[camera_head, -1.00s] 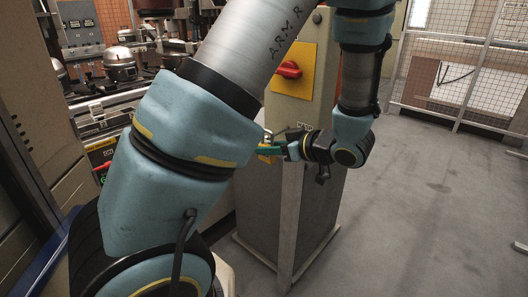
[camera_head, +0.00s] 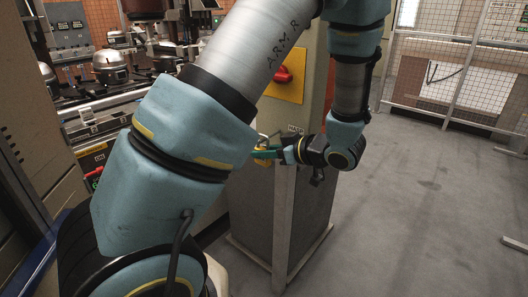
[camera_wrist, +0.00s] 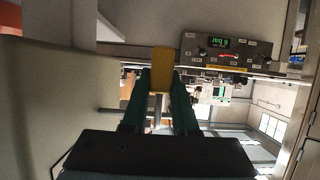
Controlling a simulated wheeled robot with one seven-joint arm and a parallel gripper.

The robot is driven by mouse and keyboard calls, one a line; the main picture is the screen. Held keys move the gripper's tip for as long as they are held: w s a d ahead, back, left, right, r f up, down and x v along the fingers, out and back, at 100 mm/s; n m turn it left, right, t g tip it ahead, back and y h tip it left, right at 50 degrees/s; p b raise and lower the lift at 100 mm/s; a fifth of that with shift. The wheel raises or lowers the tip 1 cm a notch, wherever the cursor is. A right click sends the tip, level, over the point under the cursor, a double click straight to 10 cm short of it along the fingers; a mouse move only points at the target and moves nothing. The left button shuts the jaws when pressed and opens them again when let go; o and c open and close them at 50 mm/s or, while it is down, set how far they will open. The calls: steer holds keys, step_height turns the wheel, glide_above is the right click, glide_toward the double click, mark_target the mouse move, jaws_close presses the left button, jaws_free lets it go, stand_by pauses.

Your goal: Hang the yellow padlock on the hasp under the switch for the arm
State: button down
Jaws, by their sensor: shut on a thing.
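My gripper (camera_head: 268,154) is at the left side of the grey switch cabinet, below the red rotary switch (camera_head: 284,74) on its yellow plate (camera_head: 292,88). Its green fingers are shut on the yellow padlock (camera_wrist: 162,70), which stands between the fingertips in the wrist view. In the head view only part of the padlock (camera_head: 260,162) shows, with its metal shackle upward, beside my arm. My arm covers part of the cabinet front. I cannot make out the hasp, nor whether the shackle touches it.
The cabinet (camera_head: 298,190) stands on the grey floor. Conveyor machinery with round metal compressors (camera_head: 112,64) is at the left. A mesh fence (camera_head: 455,60) runs along the back right. A panel with a green display (camera_wrist: 222,44) shows in the wrist view.

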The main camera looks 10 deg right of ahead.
steer(key=c, duration=0.6)
jaws_free()
